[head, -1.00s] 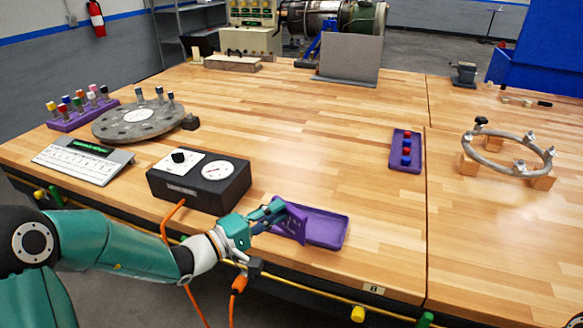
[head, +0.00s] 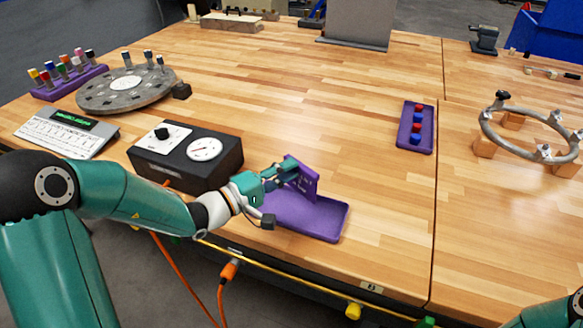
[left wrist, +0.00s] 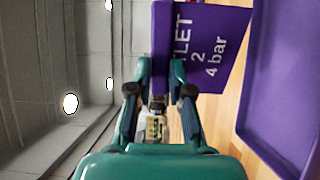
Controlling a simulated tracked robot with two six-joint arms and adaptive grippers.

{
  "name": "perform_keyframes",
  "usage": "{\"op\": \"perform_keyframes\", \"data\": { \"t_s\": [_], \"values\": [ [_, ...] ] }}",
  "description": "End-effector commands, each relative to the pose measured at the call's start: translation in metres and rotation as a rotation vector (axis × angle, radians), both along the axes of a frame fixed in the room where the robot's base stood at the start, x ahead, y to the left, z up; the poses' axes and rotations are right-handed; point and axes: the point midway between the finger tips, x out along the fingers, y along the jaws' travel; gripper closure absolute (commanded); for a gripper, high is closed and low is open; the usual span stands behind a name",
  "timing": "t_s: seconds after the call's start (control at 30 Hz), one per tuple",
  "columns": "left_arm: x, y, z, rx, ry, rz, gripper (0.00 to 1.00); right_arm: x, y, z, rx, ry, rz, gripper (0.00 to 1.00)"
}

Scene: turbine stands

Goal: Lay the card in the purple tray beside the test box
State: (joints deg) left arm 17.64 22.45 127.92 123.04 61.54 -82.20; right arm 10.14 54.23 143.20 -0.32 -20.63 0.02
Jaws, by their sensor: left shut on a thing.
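The card (head: 303,182) is a purple plate, held tilted up near the back edge of the purple tray (head: 320,222). In the left wrist view the card (left wrist: 218,48) shows white print ending in "LET 2 4 bar", and the tray (left wrist: 252,90) is at the right. My left gripper (head: 287,174) is shut on the card; its fingers also show in the left wrist view (left wrist: 161,75). The black test box (head: 185,155) with a knob and dial stands left of the tray. The tray's visible floor looks empty. My right gripper is out of view.
A small purple tray with red and blue pieces (head: 406,140) lies farther back right. A ring on wooden blocks (head: 530,135) stands at the right. A keyboard unit (head: 62,135) and a grey disc (head: 125,90) are at the left. The table's middle is clear.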

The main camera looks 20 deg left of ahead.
Motion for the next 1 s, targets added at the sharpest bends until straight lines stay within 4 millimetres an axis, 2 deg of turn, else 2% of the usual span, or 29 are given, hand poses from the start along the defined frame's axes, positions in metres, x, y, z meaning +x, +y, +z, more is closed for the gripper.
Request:
{"op": "perform_keyframes", "data": {
  "t_s": [0.03,0.27,0.4,0.6,1.0],
  "values": [
    [-0.001,0.002,-0.009,-0.001,0.002,0.004,1.0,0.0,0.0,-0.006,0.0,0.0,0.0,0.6],
    [-0.002,0.005,-0.04,-0.001,0.002,0.009,1.0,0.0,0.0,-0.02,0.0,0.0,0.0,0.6],
    [-0.002,0.005,-0.056,0.001,-0.002,0.01,1.0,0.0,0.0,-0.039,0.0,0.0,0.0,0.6],
    [-0.002,0.005,-0.063,0.0,-0.001,0.01,1.0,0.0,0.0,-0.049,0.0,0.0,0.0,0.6],
    [-0.002,0.006,-0.063,0.001,0.0,0.011,1.0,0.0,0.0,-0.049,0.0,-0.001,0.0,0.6]
  ]
}}
